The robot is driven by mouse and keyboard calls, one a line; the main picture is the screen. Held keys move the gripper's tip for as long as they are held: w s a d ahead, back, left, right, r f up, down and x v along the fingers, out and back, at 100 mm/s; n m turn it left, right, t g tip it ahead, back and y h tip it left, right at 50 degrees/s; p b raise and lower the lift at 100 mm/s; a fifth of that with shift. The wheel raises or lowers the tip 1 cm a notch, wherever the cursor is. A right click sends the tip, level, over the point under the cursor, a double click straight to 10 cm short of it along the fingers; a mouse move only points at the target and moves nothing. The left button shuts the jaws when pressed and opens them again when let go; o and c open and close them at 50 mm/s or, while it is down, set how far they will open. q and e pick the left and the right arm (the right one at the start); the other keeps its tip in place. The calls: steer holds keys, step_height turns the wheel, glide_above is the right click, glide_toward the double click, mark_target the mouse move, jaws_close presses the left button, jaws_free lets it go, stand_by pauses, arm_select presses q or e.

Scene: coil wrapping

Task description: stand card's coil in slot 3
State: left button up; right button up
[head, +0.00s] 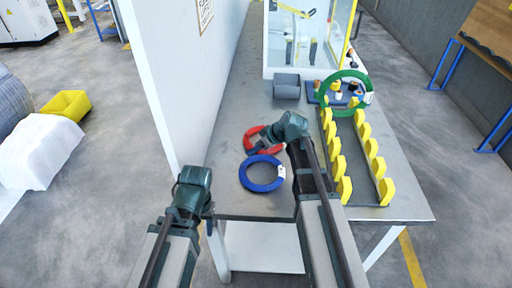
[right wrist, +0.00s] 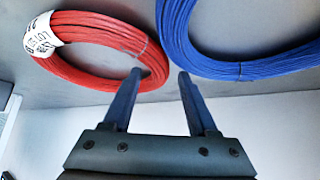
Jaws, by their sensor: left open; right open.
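A red coil (head: 252,133) with a white label lies flat on the grey table, partly hidden by my right arm. A blue coil (head: 261,187) with a white tag lies flat in front of it. A green coil (head: 318,99) stands upright at the far end of the rack (head: 359,190) with two rows of yellow pegs. My right gripper (head: 256,147) is open over the red coil; the right wrist view shows its empty fingers (right wrist: 160,72) between the red coil (right wrist: 100,42) and blue coil (right wrist: 235,66). My left gripper (head: 208,210) is off the table's left edge, fingers barely visible. I cannot make out a card.
A grey block (head: 286,87) stands on the table behind the coils. A blue tray (head: 313,92) with small parts sits behind the rack, near a glazed enclosure (head: 300,42). A white wall panel (head: 180,80) borders the table's left side. The rack's nearer pegs hold no coil.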

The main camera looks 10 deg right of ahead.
steer(key=shift+r, duration=0.2)
steer(key=p+v, duration=0.9)
steer(key=v, duration=0.1)
steer(key=shift+s+d+r, duration=0.15)
steer(key=shift+s+r, duration=0.05)
steer(key=shift+r, duration=0.05)
steer(key=shift+s+d+r+p, duration=0.3)
steer(key=shift+r+p, duration=0.05)
steer(key=shift+r, duration=0.05)
steer(key=s+a+f+g, duration=0.1)
steer(key=s+a, duration=0.2)
steer(key=s+a+f+m+g+h, duration=0.1)
steer(key=s+a, duration=0.2)
steer(key=a, duration=0.1)
steer(key=s+a+f+g, duration=0.1)
steer(key=s+a+g, duration=0.1)
steer(key=s+a, duration=0.2)
steer(key=shift+a+f+h, duration=0.2)
steer(key=shift+f+h, duration=0.2)
steer(key=s+a+m+g+h, duration=0.2)
steer(key=s+a+m+h, duration=0.1)
steer(key=s, duration=0.7)
steer(key=shift+a+f+h, duration=0.45)
steer(key=shift+a+h, duration=0.05)
steer(key=shift+h, duration=0.2)
